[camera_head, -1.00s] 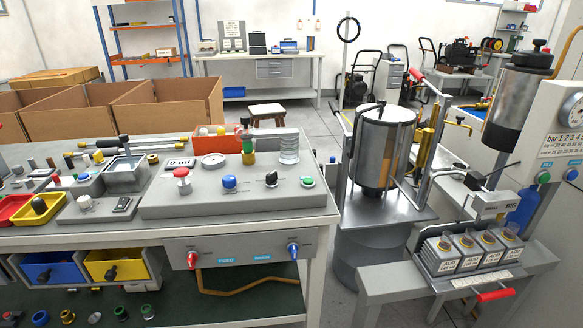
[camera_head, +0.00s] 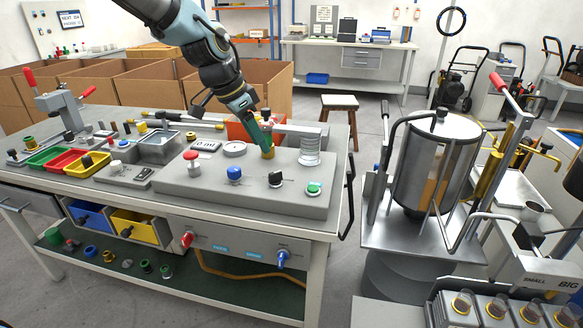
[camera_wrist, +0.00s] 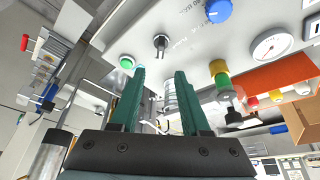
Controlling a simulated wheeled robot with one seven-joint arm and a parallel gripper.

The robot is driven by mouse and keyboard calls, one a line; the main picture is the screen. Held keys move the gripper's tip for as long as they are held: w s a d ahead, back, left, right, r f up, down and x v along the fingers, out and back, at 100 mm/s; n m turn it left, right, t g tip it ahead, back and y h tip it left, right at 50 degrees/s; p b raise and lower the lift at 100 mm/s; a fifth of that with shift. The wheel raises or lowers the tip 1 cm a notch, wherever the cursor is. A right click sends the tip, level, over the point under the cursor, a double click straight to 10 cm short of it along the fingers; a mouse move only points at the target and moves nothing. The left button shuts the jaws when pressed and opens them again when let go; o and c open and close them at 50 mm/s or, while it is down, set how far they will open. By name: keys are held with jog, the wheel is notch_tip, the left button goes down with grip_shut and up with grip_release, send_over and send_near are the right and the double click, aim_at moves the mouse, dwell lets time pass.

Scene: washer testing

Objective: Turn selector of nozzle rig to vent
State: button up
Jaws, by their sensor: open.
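The nozzle rig (camera_head: 230,198) is a grey sloped box on the bench, with several controls on its top. Its selector (camera_head: 276,179) is a small black knob between a blue knob (camera_head: 234,174) and a green button (camera_head: 314,187). My gripper (camera_head: 264,146) is over the back of the rig, in front of the brass nozzle (camera_head: 268,154) and partly hiding it. In the wrist view my gripper (camera_wrist: 160,72) is open and empty. The black selector (camera_wrist: 160,44) lies beyond and between its fingertips, apart from them. The selector's labels are too small to read.
A red button (camera_head: 192,160), a round gauge (camera_head: 233,149) and a metal coil (camera_head: 311,147) also stand on the rig. The coil is close to the fingers in the wrist view (camera_wrist: 172,95). A steel tank (camera_head: 436,165) stands right of the bench, across a floor gap.

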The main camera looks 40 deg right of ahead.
aim_at(275, 172)
jog(key=p+x, duration=0.1)
jog(key=x, duration=0.9)
jog(key=shift+w+f, duration=0.1)
jog(key=shift+f, duration=0.05)
grip_shut()
